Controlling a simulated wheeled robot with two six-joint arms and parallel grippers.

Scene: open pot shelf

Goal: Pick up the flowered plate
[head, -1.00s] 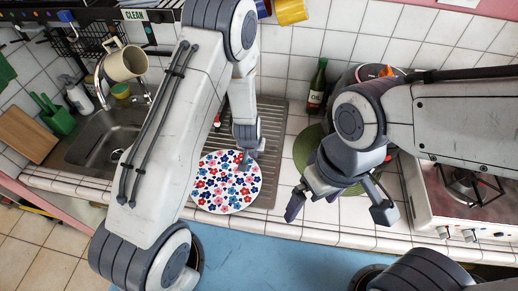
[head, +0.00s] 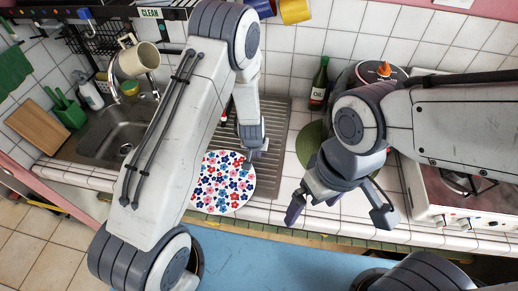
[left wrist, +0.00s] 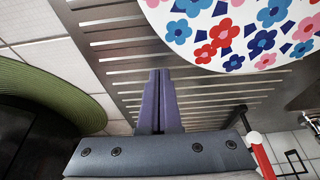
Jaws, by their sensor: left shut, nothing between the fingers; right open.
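The flowered plate (head: 222,183), white with red, blue and pink flowers, lies flat on the ribbed drainboard (head: 271,139) beside the sink. It also shows at the top right of the left wrist view (left wrist: 245,30), partly cut off. My left gripper (head: 247,165) is over the plate's upper right edge in the head view. In the left wrist view its fingers (left wrist: 160,75) are shut and empty, to the left of the plate's rim. My right gripper (head: 338,214) is open and empty over the counter, to the right of the plate.
A round green mat (head: 309,145) lies on the counter right of the drainboard, with an oil bottle (head: 319,84) behind it. A stove (head: 458,195) stands at the right. The sink (head: 113,133) is at the left. A tan mug (head: 138,60) hangs above it.

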